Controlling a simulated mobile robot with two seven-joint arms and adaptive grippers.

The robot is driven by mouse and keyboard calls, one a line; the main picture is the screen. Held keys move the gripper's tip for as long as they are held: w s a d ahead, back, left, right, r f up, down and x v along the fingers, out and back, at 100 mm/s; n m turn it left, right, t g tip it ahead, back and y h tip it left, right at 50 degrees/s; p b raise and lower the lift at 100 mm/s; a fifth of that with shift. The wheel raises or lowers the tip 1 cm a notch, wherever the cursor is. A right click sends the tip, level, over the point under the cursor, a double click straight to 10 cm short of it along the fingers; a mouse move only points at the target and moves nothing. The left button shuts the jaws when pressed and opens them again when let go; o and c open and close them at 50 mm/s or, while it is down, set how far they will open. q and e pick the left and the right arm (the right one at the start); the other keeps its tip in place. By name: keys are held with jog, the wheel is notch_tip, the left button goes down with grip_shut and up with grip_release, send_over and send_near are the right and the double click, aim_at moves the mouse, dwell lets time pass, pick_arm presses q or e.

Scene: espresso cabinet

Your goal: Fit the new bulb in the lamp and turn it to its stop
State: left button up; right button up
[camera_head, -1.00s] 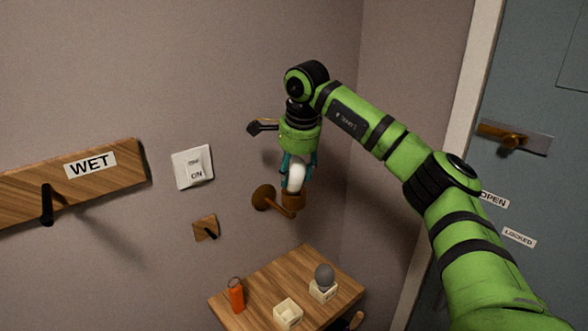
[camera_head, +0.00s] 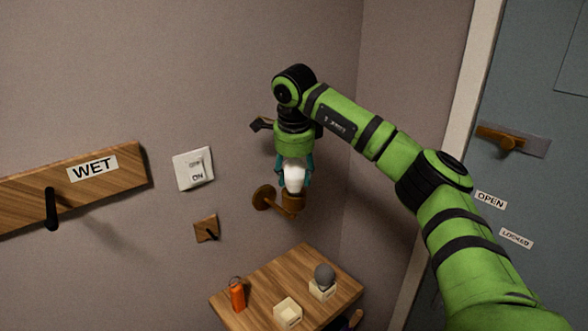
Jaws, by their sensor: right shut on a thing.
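The new bulb (camera_head: 294,177) is white and upright, held from above in my right gripper (camera_head: 294,183), whose teal fingers are shut on its sides. The bulb's lower end is at the top of the brown socket of the wall lamp (camera_head: 292,203). I cannot tell how deep it sits in the socket. A dark grey bulb (camera_head: 325,275) stands in a pale holder on the small wooden table. My left gripper is not in view.
The wooden table (camera_head: 262,287) below also bears an empty pale holder (camera_head: 287,312) and an orange tagged item (camera_head: 237,294). A door stands at right.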

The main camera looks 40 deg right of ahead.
jog(key=shift+m+p, duration=0.4)
jog(key=shift+m, duration=0.6)
jog(key=shift+m, duration=0.4)
jog(key=shift+r+m+g+h+p, duration=0.1)
jog(key=shift+m+g+h+p, duration=0.3)
jog(key=shift+m, duration=0.6)
